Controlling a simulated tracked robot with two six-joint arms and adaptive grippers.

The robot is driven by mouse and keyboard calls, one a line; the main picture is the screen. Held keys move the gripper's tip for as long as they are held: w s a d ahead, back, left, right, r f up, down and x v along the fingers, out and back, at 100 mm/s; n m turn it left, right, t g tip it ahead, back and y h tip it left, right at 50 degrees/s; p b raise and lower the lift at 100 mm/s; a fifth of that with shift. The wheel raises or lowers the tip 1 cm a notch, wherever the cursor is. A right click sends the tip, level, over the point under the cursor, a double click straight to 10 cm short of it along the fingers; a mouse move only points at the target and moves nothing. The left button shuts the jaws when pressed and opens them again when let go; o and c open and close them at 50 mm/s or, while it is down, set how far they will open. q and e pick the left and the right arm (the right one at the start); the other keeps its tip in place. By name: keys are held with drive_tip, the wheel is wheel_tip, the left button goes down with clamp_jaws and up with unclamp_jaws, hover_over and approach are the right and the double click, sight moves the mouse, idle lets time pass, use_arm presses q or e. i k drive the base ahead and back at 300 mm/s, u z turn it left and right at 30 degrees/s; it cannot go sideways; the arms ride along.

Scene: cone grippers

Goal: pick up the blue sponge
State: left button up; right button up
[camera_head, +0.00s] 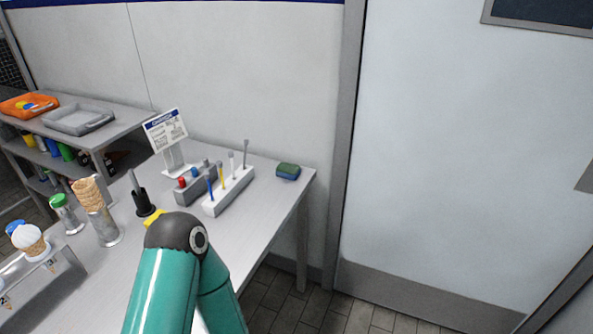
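The blue sponge (288,171) lies flat near the back right corner of the metal table (262,215), close to the wall. It looks blue with a green top. One of my teal arms rises from the bottom of the picture, and its dark elbow is over the table, well to the left of and nearer than the sponge. Neither gripper shows. Nothing touches the sponge.
Left of the sponge stand a white rack (229,192) with upright tools, a grey rack (196,184) and a sign (166,131). Stacked cones (89,194) and a green-lidded shaker (66,213) stand further left. A side shelf holds an orange tray (28,106) and a grey tray (78,120).

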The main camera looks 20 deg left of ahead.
sight(290, 172)
drive_tip(key=i, duration=0.85)
drive_tip(key=u, duration=0.05)
